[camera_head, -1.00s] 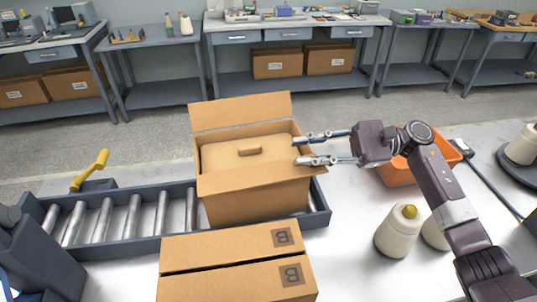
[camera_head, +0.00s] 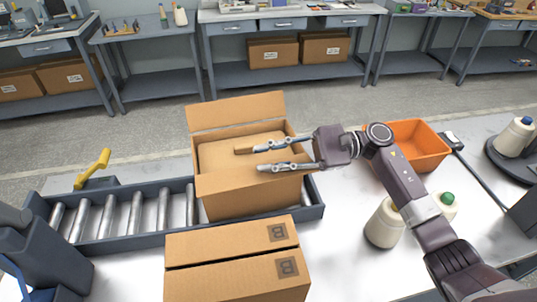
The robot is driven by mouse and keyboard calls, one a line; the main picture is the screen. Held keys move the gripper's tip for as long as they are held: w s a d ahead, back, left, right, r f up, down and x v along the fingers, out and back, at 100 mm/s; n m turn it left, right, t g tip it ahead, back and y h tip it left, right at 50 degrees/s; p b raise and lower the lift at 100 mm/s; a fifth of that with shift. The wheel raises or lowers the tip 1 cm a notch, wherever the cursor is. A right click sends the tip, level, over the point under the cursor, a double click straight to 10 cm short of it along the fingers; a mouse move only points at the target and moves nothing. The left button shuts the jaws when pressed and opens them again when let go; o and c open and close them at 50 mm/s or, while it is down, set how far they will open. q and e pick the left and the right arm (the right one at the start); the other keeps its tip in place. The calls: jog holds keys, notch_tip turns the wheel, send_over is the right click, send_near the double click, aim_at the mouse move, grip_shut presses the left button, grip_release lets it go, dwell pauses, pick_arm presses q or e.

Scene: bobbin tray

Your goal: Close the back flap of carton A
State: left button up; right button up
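Carton A (camera_head: 250,200) is a brown cardboard box on the roller conveyor. Its back flap (camera_head: 237,111) stands up, leaning slightly back. Its front flap (camera_head: 222,184) slants along the near edge. Inside lies a flat cardboard-coloured panel (camera_head: 222,156) with a small block-like grip (camera_head: 243,151) on it. My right gripper (camera_head: 258,158) reaches in from the right over the carton's top, in front of the back flap and apart from it. Its two fingers are spread, with nothing seen between them; they partly hide the panel. My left gripper is not in view.
A closed carton marked B (camera_head: 235,275) lies in front of the conveyor (camera_head: 120,245). An orange bin (camera_head: 418,145) and cream bobbins (camera_head: 384,225) stand to the right, near my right arm. A yellow lever (camera_head: 93,167) rises behind the conveyor at left.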

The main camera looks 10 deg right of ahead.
grip_shut()
jog(key=shift+o, duration=0.5)
grip_release()
jog(key=d, duration=1.2)
